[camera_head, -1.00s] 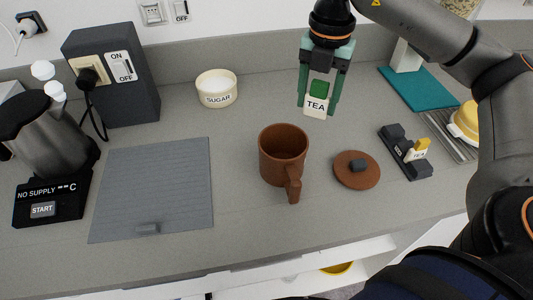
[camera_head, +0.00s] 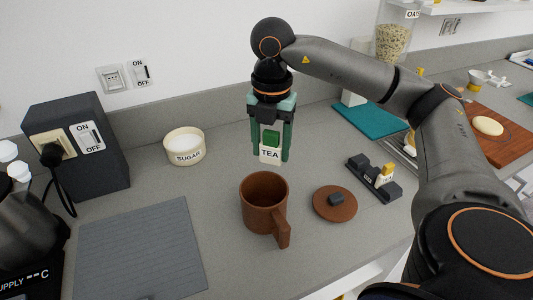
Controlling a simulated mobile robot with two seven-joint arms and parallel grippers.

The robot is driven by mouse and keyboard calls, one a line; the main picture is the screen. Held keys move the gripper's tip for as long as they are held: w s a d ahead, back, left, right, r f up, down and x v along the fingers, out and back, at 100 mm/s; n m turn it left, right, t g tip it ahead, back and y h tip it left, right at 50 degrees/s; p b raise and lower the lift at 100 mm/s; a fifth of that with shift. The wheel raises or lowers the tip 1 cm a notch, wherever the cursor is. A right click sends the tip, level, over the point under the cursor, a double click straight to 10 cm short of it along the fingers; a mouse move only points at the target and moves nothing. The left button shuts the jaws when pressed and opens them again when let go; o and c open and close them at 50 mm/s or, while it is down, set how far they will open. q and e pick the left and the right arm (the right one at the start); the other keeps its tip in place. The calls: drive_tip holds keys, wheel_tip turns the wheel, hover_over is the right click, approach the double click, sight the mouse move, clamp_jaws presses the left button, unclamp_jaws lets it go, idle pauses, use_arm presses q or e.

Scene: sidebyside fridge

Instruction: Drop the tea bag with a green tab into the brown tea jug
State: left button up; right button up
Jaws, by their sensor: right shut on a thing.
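My right gripper (camera_head: 270,150) comes in from the right and points down. It is shut on the tea bag with a green tab (camera_head: 270,139), whose white label reads TEA. The tea bag hangs upright behind the brown tea jug (camera_head: 257,213), a little above the jug's rim in the picture. The jug stands open on the counter, its handle toward the front right. Its brown lid (camera_head: 322,208) with a dark knob lies on the counter to the right. My left gripper is not in view.
A tea bag holder (camera_head: 373,183) with a yellow-tabbed tea bag (camera_head: 387,171) stands right of the lid. A sugar bowl (camera_head: 185,154) stands behind left. A grey mat (camera_head: 140,248), a kettle (camera_head: 28,225) and a switch box (camera_head: 90,150) are at left. A teal board (camera_head: 372,120) lies at back right.

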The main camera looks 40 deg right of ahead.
sight(271, 163)
drive_tip(key=shift+f+b, duration=1.55)
drive_tip(key=shift+f, duration=0.75)
drive_tip(key=o, duration=1.4)
drive_tip(key=shift+r, duration=0.1)
wheel_tip(271, 163, up, 5)
drive_tip(key=shift+w+f, duration=0.1)
wheel_tip(271, 163, up, 8)
drive_tip(key=p, duration=0.4)
drive_tip(key=shift+f, duration=0.15)
